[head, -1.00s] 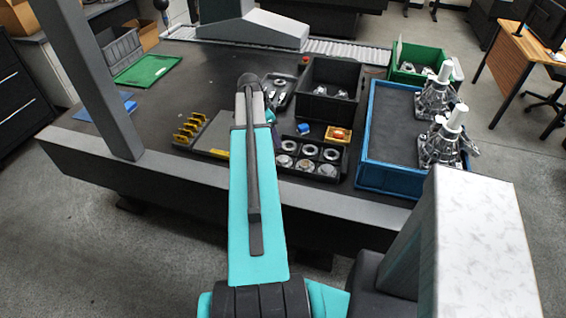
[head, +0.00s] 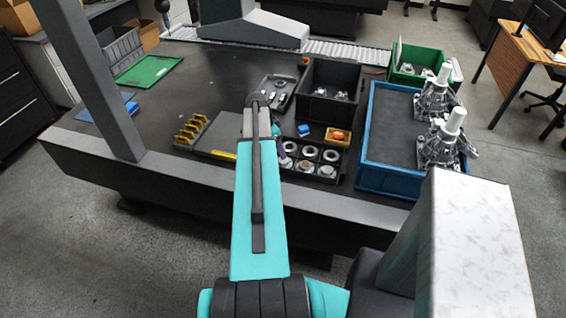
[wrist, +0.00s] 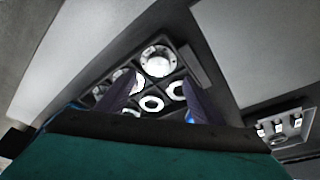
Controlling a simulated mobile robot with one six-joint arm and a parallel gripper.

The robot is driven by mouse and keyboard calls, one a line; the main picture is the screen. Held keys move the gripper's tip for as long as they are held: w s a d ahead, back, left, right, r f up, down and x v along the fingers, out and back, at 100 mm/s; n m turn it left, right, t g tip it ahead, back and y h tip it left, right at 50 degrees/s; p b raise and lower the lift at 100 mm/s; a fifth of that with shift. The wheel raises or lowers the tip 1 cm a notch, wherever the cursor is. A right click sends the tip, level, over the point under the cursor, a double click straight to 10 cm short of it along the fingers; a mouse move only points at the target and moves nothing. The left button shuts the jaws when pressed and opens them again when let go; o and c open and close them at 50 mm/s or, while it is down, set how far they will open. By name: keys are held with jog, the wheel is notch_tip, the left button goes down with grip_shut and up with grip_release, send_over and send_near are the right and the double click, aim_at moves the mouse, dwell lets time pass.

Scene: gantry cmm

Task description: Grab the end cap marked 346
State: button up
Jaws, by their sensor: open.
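The end caps sit in a dark compartment tray (head: 314,179) near the table's front edge, in two rows of round metal parts. Any marking 346 is too small to read in either view. In the wrist view one larger pale cap (wrist: 158,61) lies beyond the fingers, and ring-like caps (wrist: 152,103) show nearer, partly between the fingers. My gripper (wrist: 160,88) is open and empty, its two dark purple fingers spread above the tray. In the head view my arm and gripper are at the tray's left end and partly cover it.
Behind are a black bin (head: 318,107), an orange part in a yellow tray (head: 338,136) and a blue block (head: 303,130). A yellow-toothed rack (head: 190,131) stands left.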

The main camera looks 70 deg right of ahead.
aim_at(281, 161)
jog(key=shift+x, duration=1.05)
jog(key=shift+f+p, duration=0.1)
jog(key=shift+p, duration=0.2)
jog(key=shift+s+p+x, duration=0.25)
jog(key=shift+p+x, duration=0.8)
jog(key=shift+x, duration=0.3)
jog(key=shift+p+x, duration=0.35)
jog(key=shift+x, duration=0.75)
jog(key=shift+a, duration=0.1)
jog(key=c, duration=1.3)
jog(key=shift+r+b, duration=1.9)
jog(key=shift+r, duration=3.1)
